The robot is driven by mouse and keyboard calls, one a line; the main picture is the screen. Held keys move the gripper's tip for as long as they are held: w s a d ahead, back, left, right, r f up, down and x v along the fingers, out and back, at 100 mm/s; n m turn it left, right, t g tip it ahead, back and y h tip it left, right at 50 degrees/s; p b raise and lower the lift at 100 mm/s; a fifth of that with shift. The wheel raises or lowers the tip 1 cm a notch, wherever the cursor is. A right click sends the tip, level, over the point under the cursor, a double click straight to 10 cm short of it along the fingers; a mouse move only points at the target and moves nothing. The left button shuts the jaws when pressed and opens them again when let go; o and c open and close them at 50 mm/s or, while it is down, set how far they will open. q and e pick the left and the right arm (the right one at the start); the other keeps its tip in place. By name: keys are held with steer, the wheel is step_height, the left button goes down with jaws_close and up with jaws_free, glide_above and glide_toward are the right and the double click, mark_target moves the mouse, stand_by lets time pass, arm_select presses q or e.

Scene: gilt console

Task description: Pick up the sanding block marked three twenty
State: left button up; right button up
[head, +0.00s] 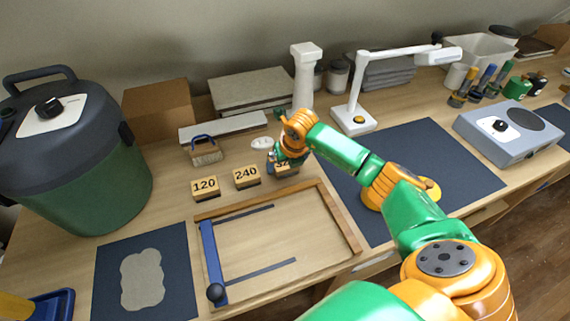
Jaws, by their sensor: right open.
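The sanding block marked three twenty (288,172) stands on the bench at the right end of a row of wooden blocks. Only part of its number shows, because my right gripper (279,160) covers its upper and left part. The right gripper points down at this block and is open. I cannot tell whether its fingers touch the block or are on both sides of it. The block marked 240 (246,177) and the block marked 120 (205,188) stand to the left. My left gripper is not in view.
A wooden frame with a blue bar (212,258) lies in front of the blocks. A wood-and-blue-handled tool (205,153), a small white disc (262,143) and a white post (304,75) stand behind. A green-and-black drum (80,160) is at the left.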

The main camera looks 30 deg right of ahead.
steer(key=shift+s+r, duration=0.1)
steer(key=shift+s, duration=0.05)
steer(key=c, duration=1.1)
steer(key=shift+c, duration=0.2)
steer(key=shift+r, duration=0.1)
